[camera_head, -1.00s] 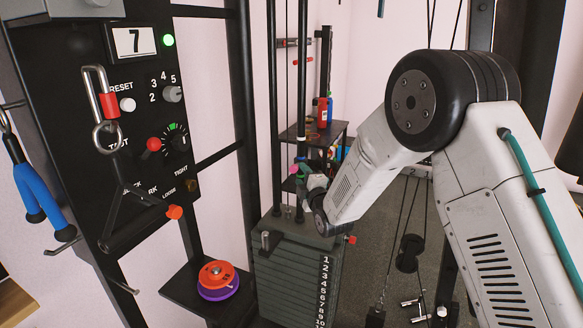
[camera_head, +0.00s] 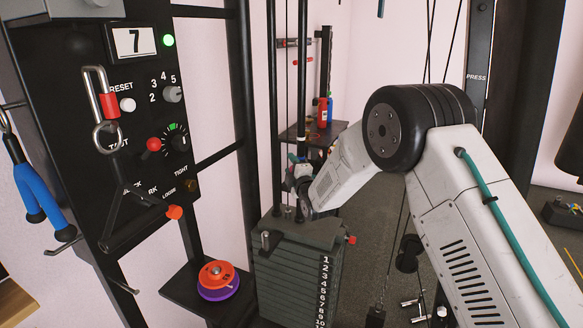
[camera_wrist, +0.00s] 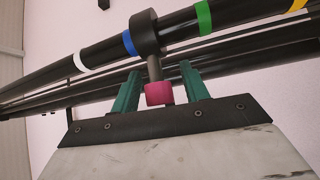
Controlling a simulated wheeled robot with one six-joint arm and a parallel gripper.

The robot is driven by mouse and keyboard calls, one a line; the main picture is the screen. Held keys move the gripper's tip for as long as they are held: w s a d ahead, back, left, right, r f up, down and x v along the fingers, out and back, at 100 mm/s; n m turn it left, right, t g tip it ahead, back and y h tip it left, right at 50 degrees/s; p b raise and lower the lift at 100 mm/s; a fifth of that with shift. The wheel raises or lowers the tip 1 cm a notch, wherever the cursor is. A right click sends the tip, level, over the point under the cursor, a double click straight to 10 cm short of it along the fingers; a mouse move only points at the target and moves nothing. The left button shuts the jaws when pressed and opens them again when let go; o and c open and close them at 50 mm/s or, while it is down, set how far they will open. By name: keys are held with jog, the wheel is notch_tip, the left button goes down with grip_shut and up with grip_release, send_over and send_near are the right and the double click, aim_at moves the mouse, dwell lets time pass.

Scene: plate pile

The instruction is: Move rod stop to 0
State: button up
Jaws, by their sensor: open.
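The rod stop, a black collar (camera_wrist: 145,34) with a stem and a pink knob (camera_wrist: 159,94), sits on a dark rod in the wrist view. The rod carries a white band (camera_wrist: 81,62), a blue band (camera_wrist: 129,43), a green band (camera_wrist: 204,17) and a yellow band (camera_wrist: 298,5). The collar lies between blue and green, right beside blue. My gripper (camera_wrist: 160,68) is open, its two teal fingers on either side of the knob and stem, with gaps visible. In the head view my gripper (camera_head: 296,172) is at the upright rods; the collar cannot be made out there.
A weight stack (camera_head: 285,285) with a number strip stands below my gripper. A black control panel (camera_head: 140,100) is at the left, with a shelf holding red and purple discs (camera_head: 217,280). Another shelf with bottles (camera_head: 322,112) stands behind the rods.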

grip_shut()
notch_tip(320, 180, down, 14)
jog(key=shift+f, duration=0.25)
jog(key=shift+s, duration=0.1)
grip_release()
jog(key=shift+f, duration=0.15)
jog(key=v, duration=0.7)
jog(key=shift+s+d, duration=0.15)
jog(key=shift+s, duration=0.15)
